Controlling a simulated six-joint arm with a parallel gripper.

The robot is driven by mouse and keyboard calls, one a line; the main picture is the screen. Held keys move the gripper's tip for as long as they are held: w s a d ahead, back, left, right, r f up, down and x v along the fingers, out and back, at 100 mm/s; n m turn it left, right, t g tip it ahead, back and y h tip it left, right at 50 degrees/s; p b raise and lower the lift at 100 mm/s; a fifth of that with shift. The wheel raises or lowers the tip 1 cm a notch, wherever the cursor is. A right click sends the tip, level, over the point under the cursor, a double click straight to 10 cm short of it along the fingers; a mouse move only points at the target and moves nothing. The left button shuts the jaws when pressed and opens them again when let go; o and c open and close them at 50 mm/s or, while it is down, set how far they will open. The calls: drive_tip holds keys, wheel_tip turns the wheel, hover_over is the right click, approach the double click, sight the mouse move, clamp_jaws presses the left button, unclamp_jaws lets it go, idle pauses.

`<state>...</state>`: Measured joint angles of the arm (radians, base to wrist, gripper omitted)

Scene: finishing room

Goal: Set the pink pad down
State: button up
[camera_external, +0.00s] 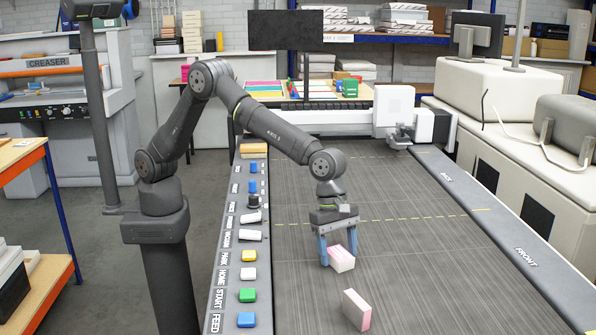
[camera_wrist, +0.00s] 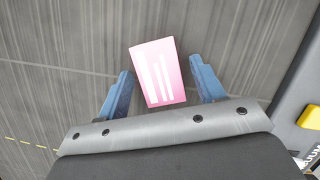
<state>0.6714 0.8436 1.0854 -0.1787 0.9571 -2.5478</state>
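A pink pad (camera_external: 342,260) with pale sides is at the conveyor surface (camera_external: 420,250), between the blue fingers of my gripper (camera_external: 337,258). In the wrist view the pad (camera_wrist: 158,73) shows a pink top with white stripes, turned slightly. My gripper (camera_wrist: 163,88) is open around it, with a narrow gap showing on each side. The pad looks low, at or close to the surface; its underside is hidden.
A panel of coloured buttons (camera_external: 248,295) runs along the left of the conveyor. The grey surface right of my gripper is clear.

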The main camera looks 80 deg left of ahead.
sight(341, 255)
drive_tip(key=shift+r, duration=0.15)
drive_tip(key=v, duration=1.2)
drive_tip(key=x, duration=1.2)
drive_tip(key=shift+f, duration=0.3)
wheel_tip(341, 255, up, 3)
drive_tip(key=shift+r, duration=0.65)
